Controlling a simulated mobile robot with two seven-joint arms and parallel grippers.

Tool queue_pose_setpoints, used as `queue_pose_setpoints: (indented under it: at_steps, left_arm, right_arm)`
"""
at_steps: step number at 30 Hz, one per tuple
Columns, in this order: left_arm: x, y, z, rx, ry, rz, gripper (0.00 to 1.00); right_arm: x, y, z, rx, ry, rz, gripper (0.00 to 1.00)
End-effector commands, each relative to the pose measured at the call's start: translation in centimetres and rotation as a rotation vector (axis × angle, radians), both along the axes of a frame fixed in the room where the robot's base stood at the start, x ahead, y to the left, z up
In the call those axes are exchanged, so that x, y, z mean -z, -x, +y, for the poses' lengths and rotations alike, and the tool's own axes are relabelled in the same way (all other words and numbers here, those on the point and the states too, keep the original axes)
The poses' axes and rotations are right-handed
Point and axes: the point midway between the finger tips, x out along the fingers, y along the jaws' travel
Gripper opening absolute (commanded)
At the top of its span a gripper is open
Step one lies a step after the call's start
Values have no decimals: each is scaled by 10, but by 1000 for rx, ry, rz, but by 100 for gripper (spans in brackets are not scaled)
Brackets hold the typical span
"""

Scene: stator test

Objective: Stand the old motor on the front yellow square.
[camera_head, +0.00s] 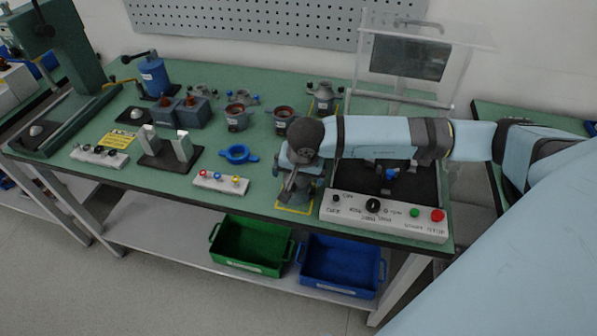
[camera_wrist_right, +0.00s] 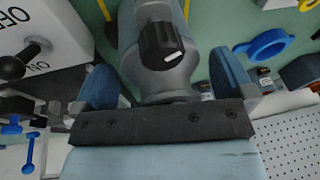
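The old motor (camera_wrist_right: 165,80), a grey body with a black knob marked with a white line, stands between the fingers of my right gripper (camera_wrist_right: 166,85) in the right wrist view. The blue-padded fingers are wide apart, with a narrow gap at the motor's sides; contact at the tips is not clear. In the head view my right gripper (camera_head: 298,178) is over the front yellow square (camera_head: 294,209), whose near edge shows. The arm and gripper hide most of the motor there, so I cannot tell whether it touches the square. My left gripper is out of view.
The white control panel (camera_head: 385,217) and clear-shielded tester stand close on the right. A blue ring (camera_head: 239,154) and a small button box (camera_head: 220,182) lie left. A grey motor (camera_head: 324,98) stands behind. Green (camera_head: 250,247) and blue (camera_head: 341,266) bins sit on the lower shelf.

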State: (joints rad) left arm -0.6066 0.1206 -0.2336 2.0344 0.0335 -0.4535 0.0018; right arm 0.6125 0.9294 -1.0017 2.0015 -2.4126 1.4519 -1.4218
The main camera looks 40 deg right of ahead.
Motion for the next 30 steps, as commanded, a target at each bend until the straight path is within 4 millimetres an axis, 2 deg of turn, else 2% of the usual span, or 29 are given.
queue_pose_setpoints:
  at_steps: [8,21,25,30]
  left_arm:
    - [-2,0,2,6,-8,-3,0]
    - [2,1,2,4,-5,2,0]
    - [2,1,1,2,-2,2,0]
    - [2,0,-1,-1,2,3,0]
  right_arm:
    - [-11,2,0,0,-1,-2,100]
    - [-96,26,7,-1,0,-3,100]
    - [-111,30,8,1,0,-1,100]
    - [-118,32,9,0,0,-1,100]
